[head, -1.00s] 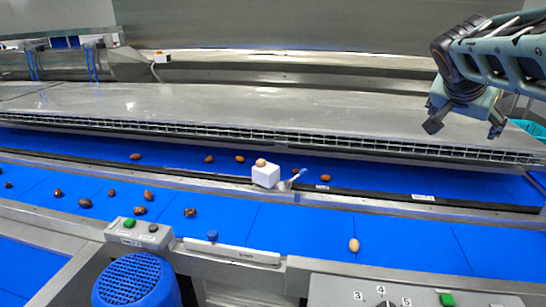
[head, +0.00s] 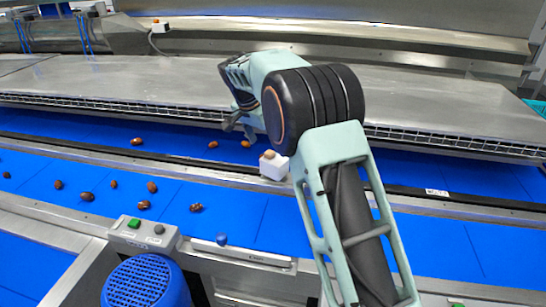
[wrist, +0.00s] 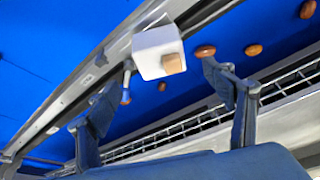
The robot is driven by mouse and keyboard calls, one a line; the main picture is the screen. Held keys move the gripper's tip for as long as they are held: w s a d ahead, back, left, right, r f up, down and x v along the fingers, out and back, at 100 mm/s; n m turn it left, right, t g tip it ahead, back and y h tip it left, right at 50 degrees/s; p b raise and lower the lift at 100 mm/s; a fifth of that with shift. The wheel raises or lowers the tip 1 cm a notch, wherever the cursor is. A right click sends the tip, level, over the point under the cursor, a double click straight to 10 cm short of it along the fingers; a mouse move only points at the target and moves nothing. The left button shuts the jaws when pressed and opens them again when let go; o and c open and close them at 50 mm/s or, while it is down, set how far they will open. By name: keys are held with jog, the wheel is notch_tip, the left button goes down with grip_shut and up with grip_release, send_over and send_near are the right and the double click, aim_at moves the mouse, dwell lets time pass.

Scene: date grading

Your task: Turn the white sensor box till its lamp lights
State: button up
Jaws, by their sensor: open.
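The white sensor box (head: 272,167) sits on the metal rail between the two blue belts, left of my forearm. A tan-orange patch, perhaps its lamp, shows on its top; I cannot tell whether it is lit. In the wrist view the box (wrist: 155,47) lies just beyond and between my fingertips, with the tan patch at its lower right. My gripper (wrist: 160,92) is open and empty, not visibly touching the box. In the head view my gripper (head: 240,120) is up and left of the box, partly hidden by my wrist.
A blue-tipped metal lever (wrist: 126,86) stands beside the box, close to one finger. Several brown dates lie on the belts, one (wrist: 205,51) near the other finger. A steel cover (head: 130,85) with a mesh edge lies behind. A control box (head: 143,232) with a green button is at the front.

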aim_at(274, 160)
jog(key=p+x, duration=0.1)
jog(key=x, duration=0.9)
jog(key=shift+f, duration=0.45)
jog(key=c, duration=1.1)
jog(key=shift+f+n+y+b, duration=0.2)
jog(key=shift+n+y+b, duration=0.1)
jog(key=shift+n+b, duration=0.3)
jog(key=shift+c, duration=0.2)
jog(key=n+y+b, duration=0.1)
jog(key=n, duration=0.2)
jog(key=shift+r+t+b, duration=0.15)
jog(key=shift+t+b, duration=0.15)
jog(key=shift+b, duration=0.05)
jog(key=shift+n, duration=0.3)
